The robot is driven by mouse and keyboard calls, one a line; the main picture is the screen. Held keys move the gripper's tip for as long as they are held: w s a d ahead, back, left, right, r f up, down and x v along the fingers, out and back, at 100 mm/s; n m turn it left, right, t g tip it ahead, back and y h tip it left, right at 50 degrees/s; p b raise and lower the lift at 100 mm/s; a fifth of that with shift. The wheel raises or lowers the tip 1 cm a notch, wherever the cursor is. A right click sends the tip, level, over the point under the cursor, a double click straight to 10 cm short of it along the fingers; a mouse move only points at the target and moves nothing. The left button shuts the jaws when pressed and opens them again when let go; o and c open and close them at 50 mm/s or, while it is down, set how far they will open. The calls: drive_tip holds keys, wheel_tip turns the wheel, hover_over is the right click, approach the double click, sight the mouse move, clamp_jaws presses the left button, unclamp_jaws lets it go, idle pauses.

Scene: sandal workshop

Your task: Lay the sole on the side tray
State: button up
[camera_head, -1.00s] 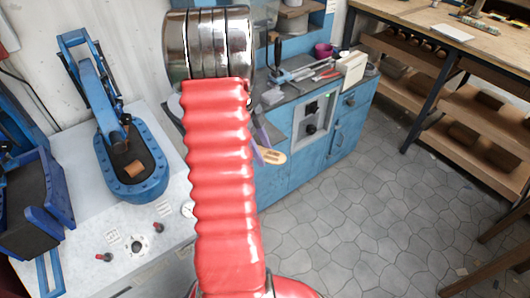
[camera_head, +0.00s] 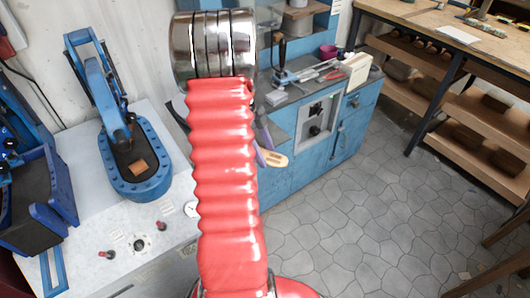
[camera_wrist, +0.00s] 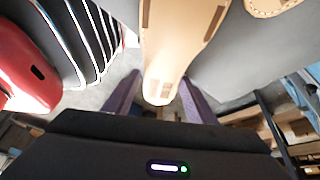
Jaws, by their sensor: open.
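The tan sole (camera_wrist: 172,45) lies with its narrow end toward me in the wrist view, over a dark grey surface (camera_wrist: 238,62). Dark brown strips mark its edges. My gripper (camera_wrist: 160,100) is open, with one purple finger on each side of the sole's narrow end and gaps showing. In the head view my red arm hides most of this; only the tan end of the sole (camera_head: 273,159) and a purple finger (camera_head: 263,138) show beside it, near the blue bench. I cannot tell whether the grey surface is the side tray.
The blue bench (camera_head: 340,130) carries tools, a purple cup (camera_head: 327,52) and a cream block (camera_head: 357,66). A blue press (camera_head: 138,180) stands on the white table at left. Wooden shelves (camera_head: 450,95) stand at right. The tiled floor (camera_head: 350,215) between is mostly clear.

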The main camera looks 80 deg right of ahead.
drive_tip(key=v, duration=1.3)
drive_tip(key=shift+w+r, duration=0.2)
drive_tip(key=shift+r, duration=0.1)
drive_tip(key=shift+s, duration=0.1)
